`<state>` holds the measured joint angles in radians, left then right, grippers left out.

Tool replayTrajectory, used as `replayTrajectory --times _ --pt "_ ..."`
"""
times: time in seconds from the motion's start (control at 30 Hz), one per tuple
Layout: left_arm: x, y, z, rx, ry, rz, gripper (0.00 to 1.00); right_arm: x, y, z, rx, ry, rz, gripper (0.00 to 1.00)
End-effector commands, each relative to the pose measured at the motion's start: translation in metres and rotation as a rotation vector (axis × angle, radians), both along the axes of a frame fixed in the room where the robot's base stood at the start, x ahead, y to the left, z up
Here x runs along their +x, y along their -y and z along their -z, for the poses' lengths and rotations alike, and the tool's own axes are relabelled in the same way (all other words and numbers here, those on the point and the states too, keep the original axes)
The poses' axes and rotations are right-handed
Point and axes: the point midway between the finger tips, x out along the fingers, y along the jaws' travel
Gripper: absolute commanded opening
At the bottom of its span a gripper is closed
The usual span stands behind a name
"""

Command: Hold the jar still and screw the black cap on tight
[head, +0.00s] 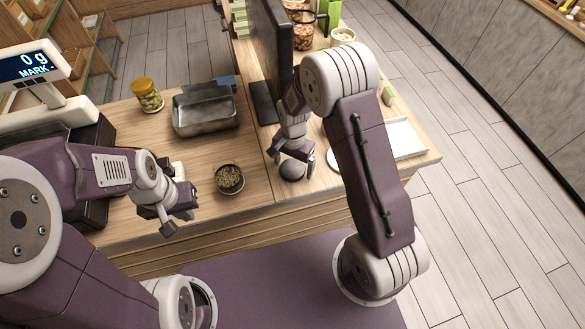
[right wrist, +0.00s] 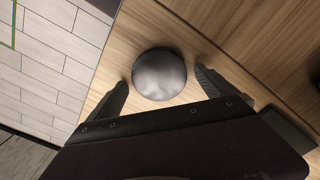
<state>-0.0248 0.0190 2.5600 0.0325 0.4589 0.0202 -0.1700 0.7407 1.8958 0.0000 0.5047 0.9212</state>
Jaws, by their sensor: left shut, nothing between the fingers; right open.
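The open jar (head: 230,179), filled with something greenish, stands on the wooden counter near its front edge, with no cap on it. The black cap (head: 292,171) lies on the counter to the right of the jar. My right gripper (head: 291,160) is open above the cap. In the right wrist view the round cap (right wrist: 159,73) sits between the two spread fingers, with a gap on either side. My left gripper (head: 177,218) is shut and empty, to the left of the jar and apart from it.
A jar with a yellow lid (head: 147,94) and a metal tray (head: 204,115) stand behind the open jar. A scale display (head: 27,66) is at the left. A dark monitor (head: 266,50) rises behind my right gripper. A white tray (head: 402,138) lies at the right.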

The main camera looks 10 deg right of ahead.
Motion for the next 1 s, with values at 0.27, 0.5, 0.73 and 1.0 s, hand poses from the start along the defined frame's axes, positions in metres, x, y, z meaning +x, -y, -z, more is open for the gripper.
replayTrajectory --times 0.27,0.5,0.73,1.0 --pt "0.0 0.0 0.0 0.0 0.0 0.0 0.0 0.0 0.0 0.0 0.0 0.0 0.0 0.48" --pt "0.0 0.0 0.0 0.0 0.0 0.0 0.0 0.0 0.0 0.0 0.0 0.0 0.0 0.31" --pt "0.0 0.0 0.004 0.0 0.0 0.0 0.0 0.001 0.0 -0.011 0.0 0.003 0.0 0.31" --pt "0.0 0.0 0.016 0.0 0.0 0.0 0.0 -0.012 0.017 -0.052 0.0 0.003 0.005 0.31"
